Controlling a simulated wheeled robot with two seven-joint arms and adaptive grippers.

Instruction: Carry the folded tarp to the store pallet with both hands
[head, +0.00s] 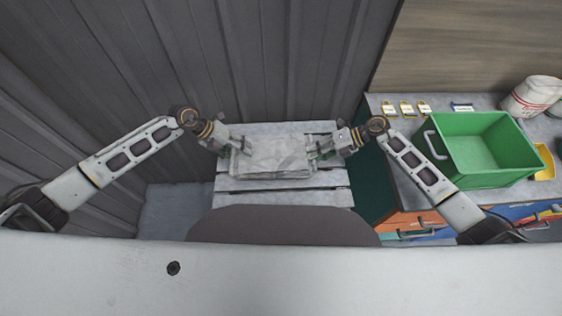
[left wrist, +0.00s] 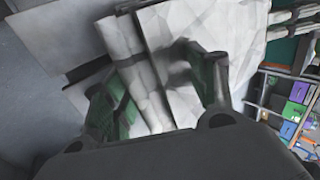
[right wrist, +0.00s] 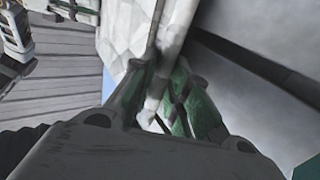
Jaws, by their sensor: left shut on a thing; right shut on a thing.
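The folded tarp (head: 275,157) is a pale, creased bundle, seen over the slatted grey pallet (head: 285,199) in the head view. I cannot tell whether it touches the slats. My left gripper (head: 228,148) is shut on its left end, and my right gripper (head: 322,149) is shut on its right end. In the left wrist view the left fingers (left wrist: 160,95) pinch the tarp's folded edge (left wrist: 130,55). In the right wrist view the right fingers (right wrist: 165,100) grip the other edge (right wrist: 172,40).
Coloured drawers (head: 417,222) show below. A dark corrugated wall (head: 265,60) stands close behind the pallet.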

